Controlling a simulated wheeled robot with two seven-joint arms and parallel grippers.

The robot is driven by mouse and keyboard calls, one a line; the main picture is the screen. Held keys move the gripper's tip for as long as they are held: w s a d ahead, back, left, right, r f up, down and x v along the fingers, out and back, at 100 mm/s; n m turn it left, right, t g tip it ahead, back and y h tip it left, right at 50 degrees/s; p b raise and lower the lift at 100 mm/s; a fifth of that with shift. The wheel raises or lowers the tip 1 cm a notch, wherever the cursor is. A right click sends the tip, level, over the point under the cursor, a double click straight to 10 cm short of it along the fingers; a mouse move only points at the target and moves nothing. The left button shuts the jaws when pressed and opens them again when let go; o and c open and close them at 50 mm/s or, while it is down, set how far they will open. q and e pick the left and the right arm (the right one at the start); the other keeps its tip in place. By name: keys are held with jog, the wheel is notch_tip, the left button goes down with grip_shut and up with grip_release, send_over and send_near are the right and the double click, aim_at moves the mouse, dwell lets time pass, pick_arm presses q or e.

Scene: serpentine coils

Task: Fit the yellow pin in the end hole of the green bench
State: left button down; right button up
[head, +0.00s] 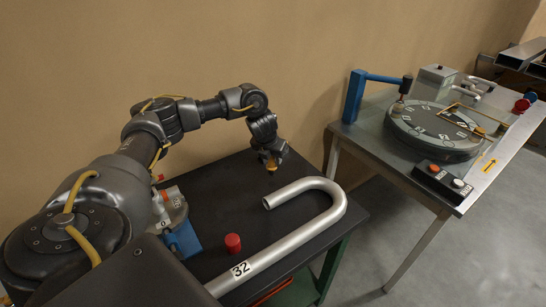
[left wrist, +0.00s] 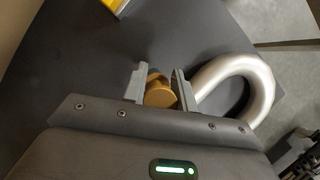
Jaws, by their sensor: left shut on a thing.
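The green bench (head: 215,188) has a dark top and a green frame below. My left gripper (head: 270,162) is over the far part of the bench top, beyond the open end of the bent pipe. It is shut on the yellow pin (left wrist: 160,93), whose round end shows between the two grey fingers in the left wrist view. In the head view only a small bit of the pin (head: 271,167) shows under the fingers. I cannot see the end hole in either view. My right gripper is not in view.
A hook-shaped silver pipe (head: 290,237) marked 32 lies across the bench. A red cylinder (head: 233,242) stands left of it. A yellow thing (left wrist: 116,5) shows at the bench edge in the wrist view. A grey table with a round dial machine (head: 436,130) stands at right.

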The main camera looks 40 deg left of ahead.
aim_at(273, 172)
pick_arm(q)
jog(key=shift+f+b, duration=1.55)
jog(key=shift+f, duration=0.55)
jog(key=shift+w, duration=0.2)
jog(key=shift+f, duration=0.1)
jog(key=shift+f+b, duration=0.55)
jog(key=shift+f, duration=0.1)
jog(key=shift+f+b, duration=0.5)
jog(key=shift+f, duration=0.2)
jog(key=shift+f, duration=0.1)
jog(key=shift+s+f+b, duration=0.1)
jog(key=shift+f+b, duration=0.45)
jog(key=shift+f, duration=0.15)
